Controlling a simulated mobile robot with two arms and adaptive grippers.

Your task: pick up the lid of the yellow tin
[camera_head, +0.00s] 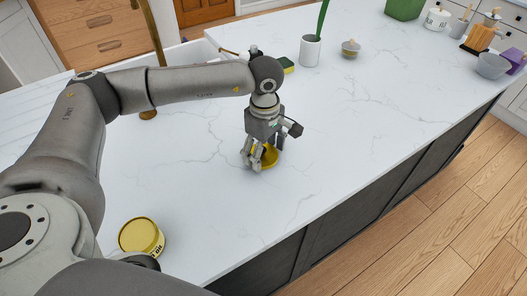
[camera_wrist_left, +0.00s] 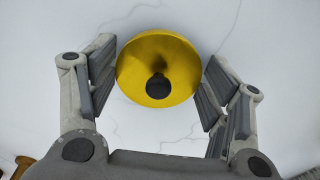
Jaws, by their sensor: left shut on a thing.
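The yellow lid (camera_head: 270,157) is a round disc at the counter's middle, partly hidden by my left gripper (camera_head: 261,163) in the head view. In the left wrist view the lid (camera_wrist_left: 158,55) shows its yellow face with a dark round knob. My left gripper (camera_wrist_left: 160,82) is shut on the lid, its fingers on either side of the rim. I cannot tell whether the lid touches the counter. The yellow tin (camera_head: 142,237), with dark lettering on its side, stands apart at the lower left. My right gripper is not in view.
The white marble counter (camera_head: 340,130) is clear around the lid, with its front edge below. Farther back are a sponge (camera_head: 287,65), a white plant pot (camera_head: 310,50) and a small bowl (camera_head: 350,48). Several kitchen items stand at the far right.

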